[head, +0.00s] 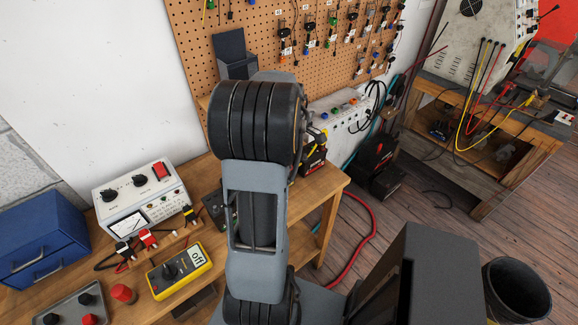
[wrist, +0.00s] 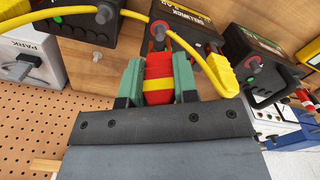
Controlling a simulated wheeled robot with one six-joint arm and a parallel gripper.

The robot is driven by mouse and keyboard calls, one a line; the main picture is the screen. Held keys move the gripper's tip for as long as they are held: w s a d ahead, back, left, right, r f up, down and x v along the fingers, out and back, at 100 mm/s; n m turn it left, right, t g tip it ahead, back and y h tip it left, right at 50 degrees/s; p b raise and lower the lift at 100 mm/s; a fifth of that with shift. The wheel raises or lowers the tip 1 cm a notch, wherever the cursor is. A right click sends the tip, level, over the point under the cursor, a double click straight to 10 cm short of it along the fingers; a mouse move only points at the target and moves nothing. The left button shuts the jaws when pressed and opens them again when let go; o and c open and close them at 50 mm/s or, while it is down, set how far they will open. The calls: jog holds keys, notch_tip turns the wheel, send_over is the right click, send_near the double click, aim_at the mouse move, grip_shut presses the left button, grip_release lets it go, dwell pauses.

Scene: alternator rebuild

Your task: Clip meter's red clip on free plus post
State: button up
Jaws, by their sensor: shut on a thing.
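In the wrist view my gripper (wrist: 158,88) has its green-tipped fingers shut on a red clip (wrist: 158,68) with a yellow band. The clip's far end points at a post with a red collar (wrist: 158,33) on a dark battery box (wrist: 185,38). I cannot tell whether the clip touches that post. The yellow meter (head: 180,270) lies on the bench in the head view, its display reading "off". My arm hides the gripper and most of the battery area in the head view.
A yellow cable (wrist: 60,12) arches past the post to a yellow clip (wrist: 222,70). Another post (wrist: 254,65) stands on a dark box at right. A white meter box (head: 140,195), clip rack (head: 165,246) and blue drawer box (head: 38,240) stand on the bench.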

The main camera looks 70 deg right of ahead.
jog(key=shift+f, duration=0.15)
jog(key=shift+f+b, duration=0.8)
jog(key=shift+f, duration=0.2)
jog(key=o, duration=0.8)
notch_tip(320, 180, up, 8)
jog(key=p, duration=0.6)
jog(key=shift+r, duration=0.25)
